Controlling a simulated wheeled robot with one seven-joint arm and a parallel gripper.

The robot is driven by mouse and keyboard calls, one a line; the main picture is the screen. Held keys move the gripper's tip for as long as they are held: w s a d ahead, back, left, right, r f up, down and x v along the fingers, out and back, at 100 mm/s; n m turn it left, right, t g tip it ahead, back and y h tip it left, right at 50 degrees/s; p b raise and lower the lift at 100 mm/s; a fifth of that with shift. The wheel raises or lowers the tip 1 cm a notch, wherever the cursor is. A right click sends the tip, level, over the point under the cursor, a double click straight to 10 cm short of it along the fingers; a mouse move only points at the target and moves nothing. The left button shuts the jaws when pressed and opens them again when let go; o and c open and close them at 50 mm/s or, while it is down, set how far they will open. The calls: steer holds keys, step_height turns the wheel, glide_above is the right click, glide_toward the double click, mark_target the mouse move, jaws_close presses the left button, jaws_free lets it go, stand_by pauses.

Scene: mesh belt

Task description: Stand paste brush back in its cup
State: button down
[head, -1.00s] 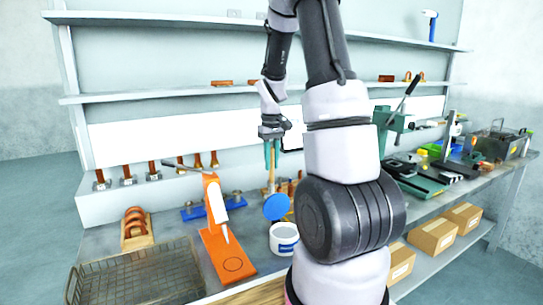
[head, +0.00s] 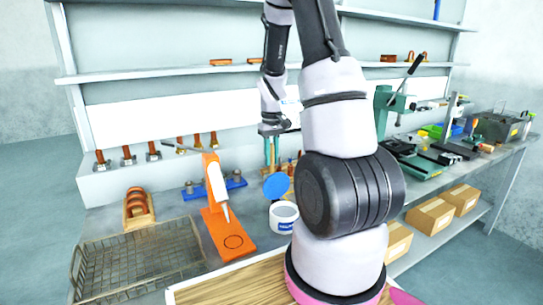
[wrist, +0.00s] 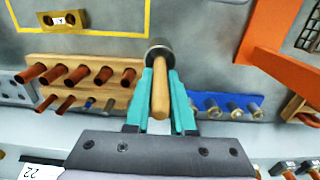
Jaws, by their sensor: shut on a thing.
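My gripper (head: 271,166) is over the middle of the bench, shut on an upright light wooden handle, which I take to be the paste brush. In the wrist view the handle (wrist: 160,98) lies between the teal fingers (wrist: 160,73). A dark round piece (wrist: 158,50) shows at its far end; I cannot tell whether it is the brush's head or its cup. In the head view a blue disc (head: 276,187) hides the handle's lower end. A white tub (head: 284,218) with a blue label stands just in front.
An orange stand (head: 228,235) and wire basket (head: 135,262) are to the left. A blue rack (wrist: 228,105) of metal pieces and a wooden block (wrist: 75,82) of copper tubes flank my gripper. A green press (head: 390,105) stands right.

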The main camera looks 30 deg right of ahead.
steer(key=c, duration=0.7)
jaws_free()
step_height(320, 180, up, 10)
steer(key=shift+r, duration=0.4)
stand_by(0.3)
